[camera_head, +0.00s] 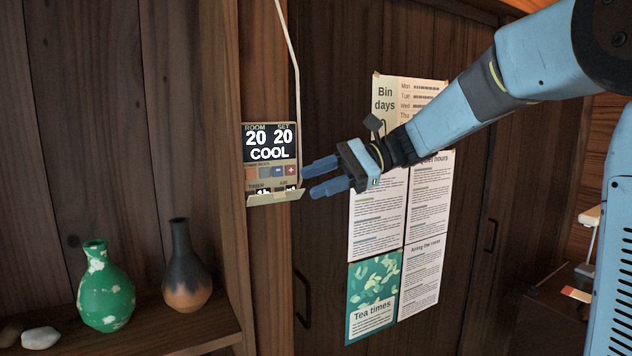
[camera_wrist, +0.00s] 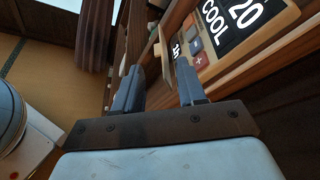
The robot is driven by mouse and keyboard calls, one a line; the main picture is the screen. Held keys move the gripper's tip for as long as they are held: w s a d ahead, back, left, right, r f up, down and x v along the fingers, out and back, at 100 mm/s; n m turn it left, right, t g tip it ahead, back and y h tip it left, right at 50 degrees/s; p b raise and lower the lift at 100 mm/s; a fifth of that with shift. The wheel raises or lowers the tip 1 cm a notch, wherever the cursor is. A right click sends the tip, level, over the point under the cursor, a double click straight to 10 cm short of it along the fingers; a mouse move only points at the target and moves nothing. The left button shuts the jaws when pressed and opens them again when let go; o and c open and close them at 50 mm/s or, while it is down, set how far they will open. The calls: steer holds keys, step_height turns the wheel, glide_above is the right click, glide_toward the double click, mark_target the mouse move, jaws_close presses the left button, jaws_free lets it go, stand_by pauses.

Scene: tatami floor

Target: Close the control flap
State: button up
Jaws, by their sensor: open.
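A beige wall control panel (camera_head: 269,166) hangs on a wooden post, its dark screen reading 20, 20 and COOL, with a row of small coloured buttons under it. Its control flap (camera_head: 276,199) is at the bottom edge, folded down and sticking out. In the wrist view the panel (camera_wrist: 250,50) is at the upper right, and the flap (camera_wrist: 161,52) stands out from it as a thin beige plate beyond the fingertips. My gripper (camera_head: 304,178) is open and empty just right of the panel, its blue fingers pointing left. It also shows in the wrist view (camera_wrist: 158,75). Contact with the flap cannot be told.
A white cable (camera_head: 296,60) runs up from the panel. Posters (camera_head: 378,215) hang on the dark cupboard door behind my arm. A green vase (camera_head: 104,288), a dark brown vase (camera_head: 186,268) and a white stone (camera_head: 41,338) stand on a shelf at lower left.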

mark_target(281, 194)
steer(key=w+d+r+n, duration=0.1)
steer(key=d+r, duration=0.1)
steer(key=d, duration=0.5)
steer(key=shift+y, duration=0.4)
steer(key=x, duration=1.4)
steer(key=shift+w+f, duration=0.3)
steer(key=shift+f, duration=0.05)
jaws_close()
